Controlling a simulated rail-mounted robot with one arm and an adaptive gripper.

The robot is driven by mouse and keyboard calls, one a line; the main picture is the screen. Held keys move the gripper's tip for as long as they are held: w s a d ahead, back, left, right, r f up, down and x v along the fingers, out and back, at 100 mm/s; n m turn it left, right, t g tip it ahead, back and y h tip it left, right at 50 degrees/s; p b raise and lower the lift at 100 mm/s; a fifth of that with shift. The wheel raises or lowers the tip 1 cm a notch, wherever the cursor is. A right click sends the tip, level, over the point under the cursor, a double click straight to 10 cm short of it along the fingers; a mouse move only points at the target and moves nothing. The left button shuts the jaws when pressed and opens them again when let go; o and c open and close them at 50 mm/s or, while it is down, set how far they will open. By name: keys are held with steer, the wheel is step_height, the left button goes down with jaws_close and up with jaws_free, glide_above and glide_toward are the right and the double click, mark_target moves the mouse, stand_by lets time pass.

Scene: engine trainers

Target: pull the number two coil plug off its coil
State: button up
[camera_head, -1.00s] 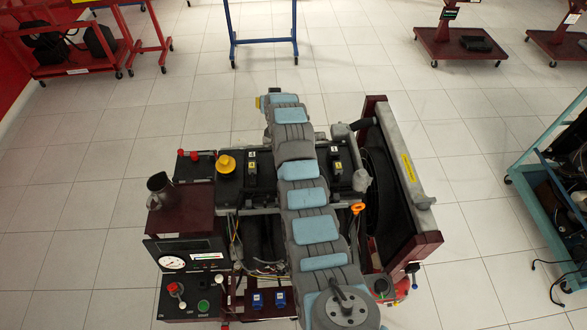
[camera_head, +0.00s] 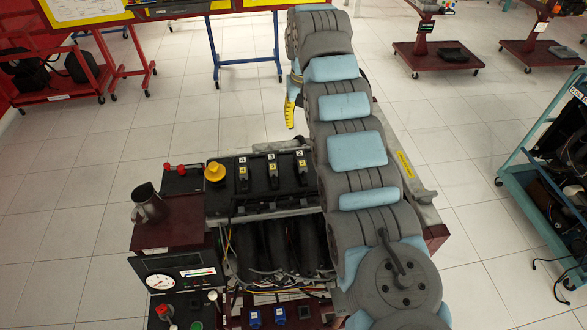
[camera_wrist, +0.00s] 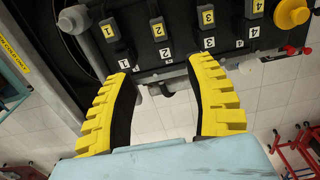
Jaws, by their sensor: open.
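The number two coil plug (camera_head: 302,170) is a black plug with a yellow 2 tag, seated on the dark engine cover (camera_head: 224,193). In the wrist view the number two plug (camera_wrist: 158,28) stands beyond the space between the fingers, above a white 2 label (camera_wrist: 165,53). My gripper (camera_wrist: 160,70) has two yellow ribbed fingers, spread apart with nothing between them. In the head view one yellow finger (camera_head: 289,112) shows beyond the cover's far edge, apart from the plug. My arm hides the number one plug in the head view.
The number three plug (camera_wrist: 207,18) and number one plug (camera_wrist: 108,30) flank it closely; the number four plug (camera_wrist: 257,7) is farther along. A yellow oil cap (camera_head: 215,171) and a metal jug (camera_head: 148,206) stand left. Loose wires (camera_head: 265,275) run in front.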

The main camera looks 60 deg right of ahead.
mark_target(303, 163)
step_height(303, 163, down, 17)
steer(key=shift+s+f, duration=0.1)
steer(key=shift+f, duration=0.1)
stand_by(0.7)
